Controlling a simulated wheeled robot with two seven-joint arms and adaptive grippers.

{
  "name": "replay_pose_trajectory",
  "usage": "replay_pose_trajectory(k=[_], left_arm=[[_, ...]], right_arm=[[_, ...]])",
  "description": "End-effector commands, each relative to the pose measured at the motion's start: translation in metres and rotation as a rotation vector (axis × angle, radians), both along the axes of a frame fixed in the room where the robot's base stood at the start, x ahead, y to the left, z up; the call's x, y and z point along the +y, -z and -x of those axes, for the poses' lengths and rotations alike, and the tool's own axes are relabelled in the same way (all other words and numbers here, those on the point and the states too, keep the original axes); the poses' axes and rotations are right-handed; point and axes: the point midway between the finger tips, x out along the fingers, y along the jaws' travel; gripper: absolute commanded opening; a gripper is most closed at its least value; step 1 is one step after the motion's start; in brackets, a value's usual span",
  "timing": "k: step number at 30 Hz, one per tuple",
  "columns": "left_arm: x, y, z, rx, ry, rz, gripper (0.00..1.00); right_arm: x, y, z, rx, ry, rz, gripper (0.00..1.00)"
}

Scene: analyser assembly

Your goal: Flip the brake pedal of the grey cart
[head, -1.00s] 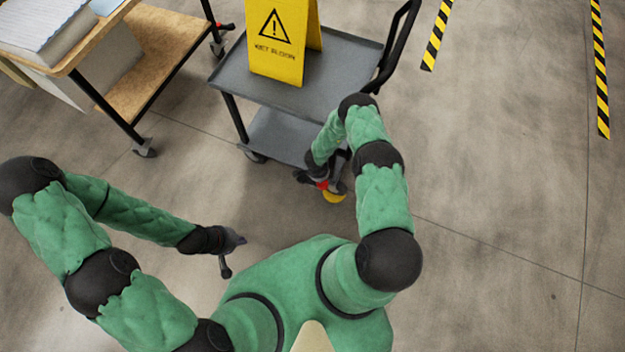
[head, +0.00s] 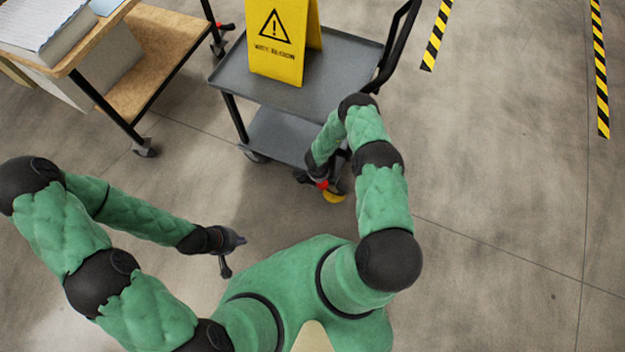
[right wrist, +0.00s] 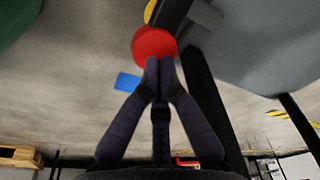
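The grey cart (head: 345,80) stands ahead of me with a black push handle at its right. Its red brake pedal (head: 322,185) is at the near lower corner, beside a yellow wheel (head: 334,197). In the right wrist view the pedal (right wrist: 154,44) is a red disc just at the fingertips of my right gripper (right wrist: 159,62). Those fingers are together with nothing between them; the tips overlap the pedal's lower edge, and I cannot tell whether they press on it. My left gripper (head: 232,258) is away from the cart at the lower left, fingers apart and empty.
A yellow wet-floor sign (head: 277,50) stands on the cart's top shelf. A wooden trolley (head: 150,65) with boxes and papers is at the upper left. The floor to the right is clear, with yellow-black tape strips (head: 600,80). A blue patch (right wrist: 127,82) shows near the pedal.

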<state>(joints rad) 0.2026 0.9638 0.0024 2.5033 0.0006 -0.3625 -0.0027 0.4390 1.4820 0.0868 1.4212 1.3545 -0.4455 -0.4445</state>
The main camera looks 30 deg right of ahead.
Motion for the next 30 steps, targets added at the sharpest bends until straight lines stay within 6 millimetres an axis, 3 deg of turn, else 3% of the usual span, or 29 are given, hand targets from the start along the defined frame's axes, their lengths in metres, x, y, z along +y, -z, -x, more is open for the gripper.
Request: replay_pose_trajectory(k=[30], left_arm=[[0.0,0.0,0.0,0.0,0.0,0.0,0.0]], right_arm=[[0.0,0.011,0.0,0.0,0.001,0.0,0.0]])
